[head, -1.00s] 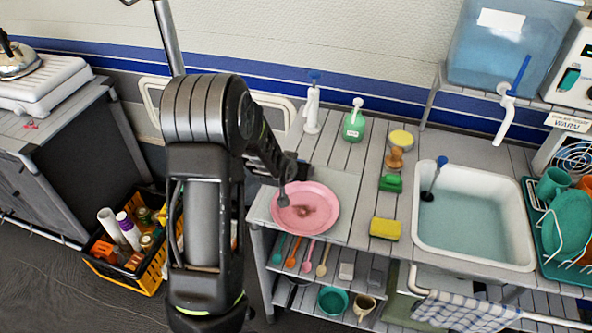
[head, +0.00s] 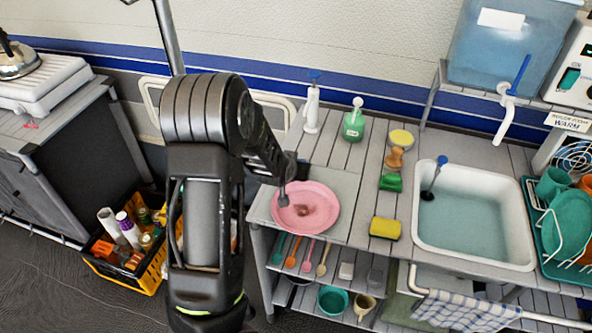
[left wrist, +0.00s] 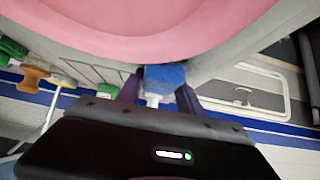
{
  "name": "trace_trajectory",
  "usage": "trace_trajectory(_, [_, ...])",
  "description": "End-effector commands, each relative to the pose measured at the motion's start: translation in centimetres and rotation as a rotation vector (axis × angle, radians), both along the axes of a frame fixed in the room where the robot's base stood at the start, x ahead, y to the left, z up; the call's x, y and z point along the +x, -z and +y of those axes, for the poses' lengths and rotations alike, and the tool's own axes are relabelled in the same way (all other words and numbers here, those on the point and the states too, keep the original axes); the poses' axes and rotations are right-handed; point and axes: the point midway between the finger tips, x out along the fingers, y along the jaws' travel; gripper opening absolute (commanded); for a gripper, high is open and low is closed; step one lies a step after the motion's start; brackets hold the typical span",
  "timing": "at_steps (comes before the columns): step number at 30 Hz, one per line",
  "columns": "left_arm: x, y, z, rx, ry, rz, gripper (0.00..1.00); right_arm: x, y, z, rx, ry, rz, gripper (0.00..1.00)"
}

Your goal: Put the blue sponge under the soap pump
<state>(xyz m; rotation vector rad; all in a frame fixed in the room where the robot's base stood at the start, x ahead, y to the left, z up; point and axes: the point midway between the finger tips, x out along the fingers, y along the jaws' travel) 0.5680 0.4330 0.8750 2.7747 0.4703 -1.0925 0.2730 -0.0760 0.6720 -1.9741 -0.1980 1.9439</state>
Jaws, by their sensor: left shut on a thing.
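My left gripper (left wrist: 160,90) is shut on a blue block, the blue sponge (left wrist: 165,76), which sits between its two dark fingers in the left wrist view. In the head view the left arm reaches the left part of the pink plate on the counter; the sponge cannot be made out there, hidden by the arm. A green bottle with a white pump head, the soap pump (head: 353,125), stands upright at the back of the counter, behind the plate and apart from the gripper. My right gripper is not in view.
The pink plate (head: 325,213) lies on the counter's front left. A white bottle with a blue top (head: 312,110) stands left of the soap pump. A brush (head: 394,158), green sponge (head: 391,182) and yellow sponge (head: 385,228) lie left of the sink (head: 475,258).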

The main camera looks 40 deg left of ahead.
Motion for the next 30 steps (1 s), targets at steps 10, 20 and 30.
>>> trace_trajectory(10, [0.0,0.0,0.0,0.000,0.000,0.000,0.05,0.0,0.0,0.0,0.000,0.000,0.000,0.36])
trace_trajectory(20, [0.1,-0.9,0.0,0.001,0.000,-0.003,0.00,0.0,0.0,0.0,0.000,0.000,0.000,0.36])
trace_trajectory(30, [0.2,-7.2,-0.1,0.000,0.003,-0.005,0.00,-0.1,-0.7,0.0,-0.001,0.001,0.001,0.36])
